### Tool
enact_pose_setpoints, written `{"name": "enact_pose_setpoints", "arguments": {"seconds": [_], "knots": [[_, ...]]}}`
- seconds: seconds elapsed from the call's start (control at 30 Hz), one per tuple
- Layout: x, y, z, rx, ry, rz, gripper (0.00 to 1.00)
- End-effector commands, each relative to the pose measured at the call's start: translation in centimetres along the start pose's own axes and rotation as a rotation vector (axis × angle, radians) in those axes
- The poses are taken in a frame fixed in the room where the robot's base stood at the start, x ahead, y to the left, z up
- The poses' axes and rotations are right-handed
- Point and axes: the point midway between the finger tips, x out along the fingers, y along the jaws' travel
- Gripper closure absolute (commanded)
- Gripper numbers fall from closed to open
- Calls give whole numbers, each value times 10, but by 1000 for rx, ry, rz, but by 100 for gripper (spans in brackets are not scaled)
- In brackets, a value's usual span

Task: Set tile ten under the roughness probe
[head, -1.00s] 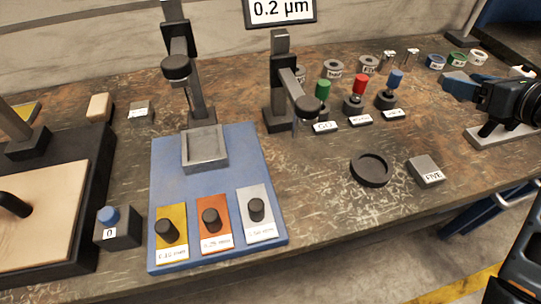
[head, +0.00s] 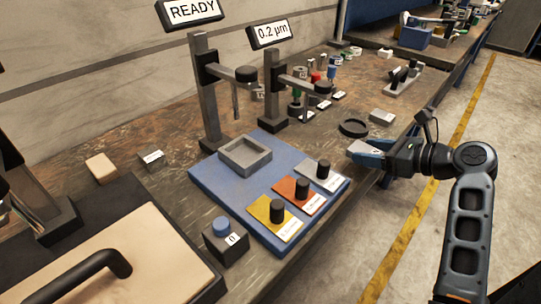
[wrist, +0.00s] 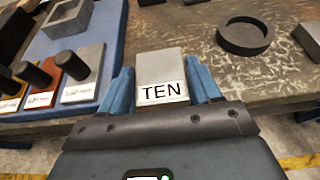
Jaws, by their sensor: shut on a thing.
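A grey square tile marked TEN (wrist: 162,70) is clamped between the blue fingers of my gripper (head: 358,152) in the wrist view. The tile is hardly visible in the head view. My gripper is at the bench's front edge, right of the blue plate (head: 205,178). A square grey tray (head: 245,156) with a raised rim sits on that plate, empty. A stand (head: 208,100) with a READY display (head: 192,12) has its probe arm near the tray. A second stand (head: 272,85) with a 0.2 µm display (head: 269,32) stands to its right.
Yellow (head: 272,222), orange (head: 300,197) and white (head: 322,174) plates with black knobs line the blue plate's front. A blue button box (head: 226,240) is at the left. A black dish (head: 353,128) and tile FIVE (head: 382,117) lie beyond my gripper.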

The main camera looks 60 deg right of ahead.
Motion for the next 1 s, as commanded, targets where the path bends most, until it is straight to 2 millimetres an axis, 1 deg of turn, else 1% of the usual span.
{"name": "enact_pose_setpoints", "arguments": {"seconds": [0.07,0.17,0.27,0.8,0.9,1.0], "knots": [[-4,-2,-3,1,-2,-6,95],[2,-2,0,1,-3,-5,95],[20,-2,7,-2,-5,-4,95],[132,-3,54,0,-4,-6,95],[147,-3,60,1,-4,-6,95],[156,-3,63,2,-3,-5,95]]}}
